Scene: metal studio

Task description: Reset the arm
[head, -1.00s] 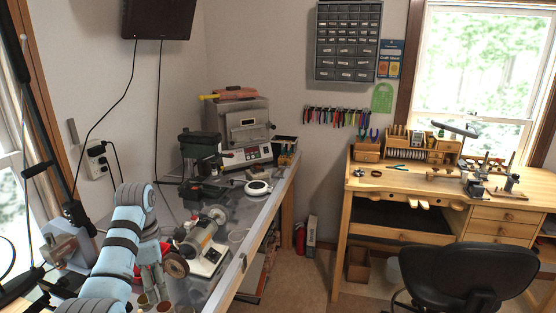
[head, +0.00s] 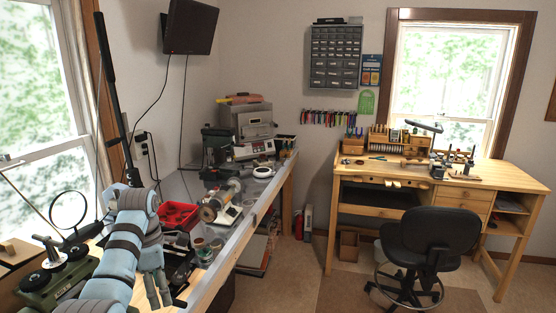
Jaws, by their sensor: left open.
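My left arm, pale blue with dark bands, comes in from the lower left of the head view and reaches over the near part of the metal-topped workbench (head: 232,253). My left gripper (head: 160,296) hangs from the arm's end, pointing down, with its grey fingers apart. I see nothing between the fingers. My right gripper is not in the head view.
A polishing motor (head: 222,203), a red tray (head: 178,215) and a small kiln (head: 250,122) stand on the bench. A green machine (head: 62,283) is at lower left. A black chair (head: 428,232) stands before the wooden jeweller's bench (head: 460,177). Floor between is clear.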

